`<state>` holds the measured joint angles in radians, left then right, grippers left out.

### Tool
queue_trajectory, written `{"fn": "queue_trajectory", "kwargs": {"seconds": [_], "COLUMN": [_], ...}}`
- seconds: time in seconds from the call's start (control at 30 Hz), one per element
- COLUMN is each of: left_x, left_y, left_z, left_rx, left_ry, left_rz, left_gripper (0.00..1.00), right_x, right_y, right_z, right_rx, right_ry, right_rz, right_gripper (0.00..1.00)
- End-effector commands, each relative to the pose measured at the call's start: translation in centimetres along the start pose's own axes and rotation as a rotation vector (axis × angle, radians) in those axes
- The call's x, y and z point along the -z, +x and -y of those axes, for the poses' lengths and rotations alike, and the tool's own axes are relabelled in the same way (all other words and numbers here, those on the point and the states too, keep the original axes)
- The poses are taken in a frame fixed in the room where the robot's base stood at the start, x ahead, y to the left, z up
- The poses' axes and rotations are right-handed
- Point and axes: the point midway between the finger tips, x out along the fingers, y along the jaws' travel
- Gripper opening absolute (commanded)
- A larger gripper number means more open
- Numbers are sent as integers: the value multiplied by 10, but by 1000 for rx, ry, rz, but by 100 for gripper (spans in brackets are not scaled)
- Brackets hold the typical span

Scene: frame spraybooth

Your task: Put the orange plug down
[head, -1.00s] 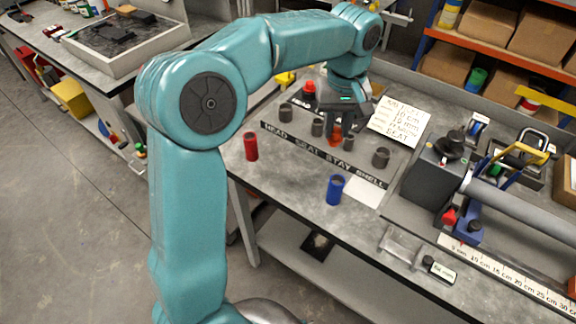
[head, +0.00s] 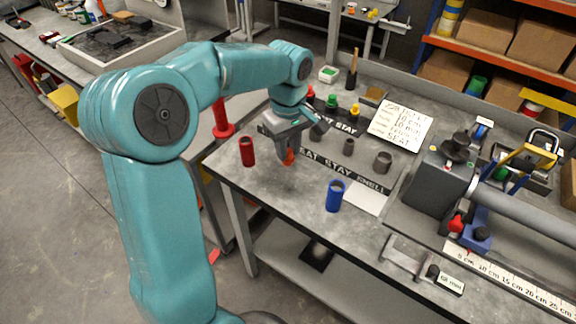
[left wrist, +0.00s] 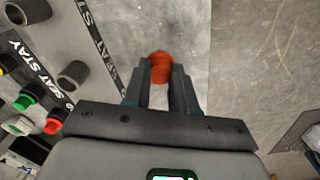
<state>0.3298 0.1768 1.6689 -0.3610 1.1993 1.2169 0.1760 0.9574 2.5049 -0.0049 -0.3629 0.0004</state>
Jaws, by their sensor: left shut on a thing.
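The orange plug (head: 289,157) is between the fingers of my left gripper (head: 287,155), over the bare grey bench top in front of the labelled strip. In the left wrist view the orange plug (left wrist: 161,67) sits between the two dark fingertips of the left gripper (left wrist: 161,80), with plain bench surface around it. The left gripper is shut on it. I cannot tell whether the plug's lower end touches the bench. My right gripper is not in view.
A red cylinder (head: 247,151) stands to the left and a blue cylinder (head: 335,196) to the right. Grey sockets (head: 383,162) stand behind the label strip (head: 343,173). A written card (head: 400,126) lies behind. A dark machine (head: 437,180) is at right. Bare bench lies in front.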

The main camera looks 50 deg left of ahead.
Motion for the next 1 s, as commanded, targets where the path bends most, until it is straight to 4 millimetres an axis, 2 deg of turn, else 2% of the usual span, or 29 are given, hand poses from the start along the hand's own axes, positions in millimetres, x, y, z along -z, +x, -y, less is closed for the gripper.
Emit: {"fn": "queue_trajectory", "kwargs": {"seconds": [0.03,0.17,0.43,0.87,0.9,0.93,0.97,1.0], "left_x": [0,0,0,0,0,0,0,0], "left_y": [9,20,58,66,65,64,64,64], "left_z": [0,-1,-1,-1,-2,-2,-2,-2], "left_rx": [2,1,0,-1,-1,-1,-1,-1], "left_ry": [1,1,0,1,1,1,1,1], "left_rz": [1,0,0,-1,-1,-1,-1,-1], "left_gripper": [0,0,0,0,35,45,51,51], "right_x": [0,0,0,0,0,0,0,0], "right_y": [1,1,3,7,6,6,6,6], "right_z": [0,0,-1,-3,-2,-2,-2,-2], "right_rx": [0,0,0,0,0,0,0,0], "right_ry": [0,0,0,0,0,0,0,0], "right_rz": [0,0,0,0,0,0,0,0], "right_gripper": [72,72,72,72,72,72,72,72]}}
